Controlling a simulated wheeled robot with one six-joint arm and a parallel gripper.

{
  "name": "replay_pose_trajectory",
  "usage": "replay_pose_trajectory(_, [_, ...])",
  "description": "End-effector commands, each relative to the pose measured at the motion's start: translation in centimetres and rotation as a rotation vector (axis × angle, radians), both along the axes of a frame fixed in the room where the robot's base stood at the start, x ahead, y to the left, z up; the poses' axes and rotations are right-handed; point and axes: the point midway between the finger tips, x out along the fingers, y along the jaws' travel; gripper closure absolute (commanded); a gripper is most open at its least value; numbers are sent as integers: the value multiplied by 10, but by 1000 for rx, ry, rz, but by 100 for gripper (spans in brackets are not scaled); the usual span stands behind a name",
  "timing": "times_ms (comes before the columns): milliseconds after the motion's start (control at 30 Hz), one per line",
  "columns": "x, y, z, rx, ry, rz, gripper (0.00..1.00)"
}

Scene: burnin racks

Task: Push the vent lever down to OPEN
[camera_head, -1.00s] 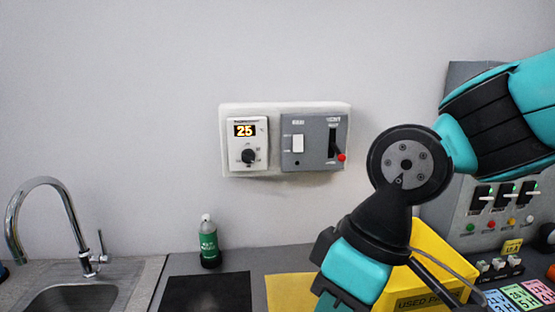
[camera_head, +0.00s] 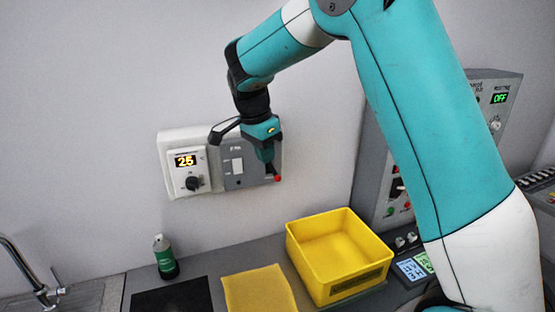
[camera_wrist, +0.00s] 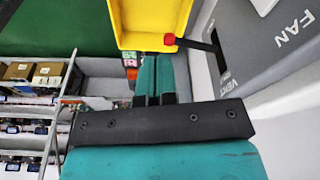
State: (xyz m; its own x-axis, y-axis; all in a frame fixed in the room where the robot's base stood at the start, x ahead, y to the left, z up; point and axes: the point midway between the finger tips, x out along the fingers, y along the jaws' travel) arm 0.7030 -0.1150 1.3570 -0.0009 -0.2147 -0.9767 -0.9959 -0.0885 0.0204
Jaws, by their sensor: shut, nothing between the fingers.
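The vent lever is a black bar (camera_wrist: 200,46) with a red knob (camera_wrist: 169,39) at its end, sticking out from a grey wall panel (camera_wrist: 280,50) marked FAN and VENT. In the head view the red knob (camera_head: 278,178) shows at the panel's lower right; my gripper (camera_head: 267,160) hides most of the lever and its slot. In the wrist view my gripper (camera_wrist: 161,60) is shut and empty, its fingertips very close to the knob. I cannot tell whether they touch it. The lever's exact setting cannot be read.
A white thermostat (camera_head: 186,173) reading 25 is left of the panel. On the counter below are a yellow bin (camera_head: 318,268), a yellow mat (camera_head: 258,290), a black mat (camera_head: 172,298) and a green bottle (camera_head: 165,258). A grey control cabinet (camera_head: 370,170) stands at right.

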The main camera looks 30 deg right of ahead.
Motion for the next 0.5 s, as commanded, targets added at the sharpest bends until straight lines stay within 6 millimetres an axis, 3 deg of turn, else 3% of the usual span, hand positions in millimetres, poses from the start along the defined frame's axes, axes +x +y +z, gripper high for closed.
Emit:
replay_pose_trajectory(200, [15, -15, 6, -34, -19, -194, 100])
replay_pose_trajectory(500, [15, -15, 5, -35, -20, -199, 100])
